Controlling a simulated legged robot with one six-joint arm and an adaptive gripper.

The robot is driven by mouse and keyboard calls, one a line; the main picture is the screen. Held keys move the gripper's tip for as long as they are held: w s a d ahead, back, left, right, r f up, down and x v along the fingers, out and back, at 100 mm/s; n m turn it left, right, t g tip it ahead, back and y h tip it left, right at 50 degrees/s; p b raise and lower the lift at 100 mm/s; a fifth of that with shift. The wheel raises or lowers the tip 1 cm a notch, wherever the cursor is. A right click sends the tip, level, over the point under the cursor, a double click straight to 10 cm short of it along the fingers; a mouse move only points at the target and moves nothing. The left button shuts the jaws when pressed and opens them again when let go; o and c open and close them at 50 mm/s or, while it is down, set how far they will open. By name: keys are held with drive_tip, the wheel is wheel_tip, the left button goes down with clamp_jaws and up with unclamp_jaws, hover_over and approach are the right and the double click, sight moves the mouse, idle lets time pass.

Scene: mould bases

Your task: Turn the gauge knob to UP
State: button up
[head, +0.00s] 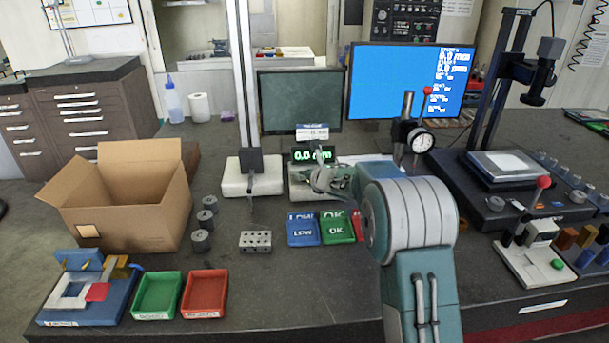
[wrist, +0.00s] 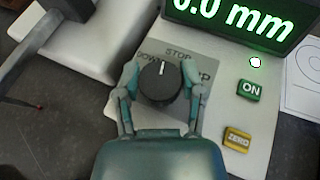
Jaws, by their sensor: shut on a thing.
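The gauge knob (wrist: 159,88) is round and black with a white pointer mark. The mark points at STOP, between DOWN on the left and UP, partly covered, on the right. My gripper (wrist: 160,77) is shut on the knob, one finger on each side. The grey label plate (wrist: 205,50) sits on a pale gauge base. In the head view my gripper (head: 327,180) is at the gauge base in the middle of the bench, and my arm hides the knob.
The green display (wrist: 232,14) reads 0.0 mm. A green ON button (wrist: 249,90) and a yellow ZERO button (wrist: 237,138) lie right of the knob. The height gauge column (head: 243,90) stands left of my gripper. LOW (head: 303,231) and OK (head: 336,229) trays lie in front.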

drive_tip(key=shift+m+t+h, duration=0.5)
drive_tip(key=shift+m+h, duration=0.9)
drive_tip(key=shift+h, duration=0.1)
drive_tip(key=o, duration=1.1)
drive_tip(key=shift+f, duration=0.1)
drive_tip(key=shift+o, duration=0.2)
drive_tip(key=shift+a, duration=0.1)
drive_tip(key=v, duration=1.1)
drive_tip(key=shift+s, duration=0.35)
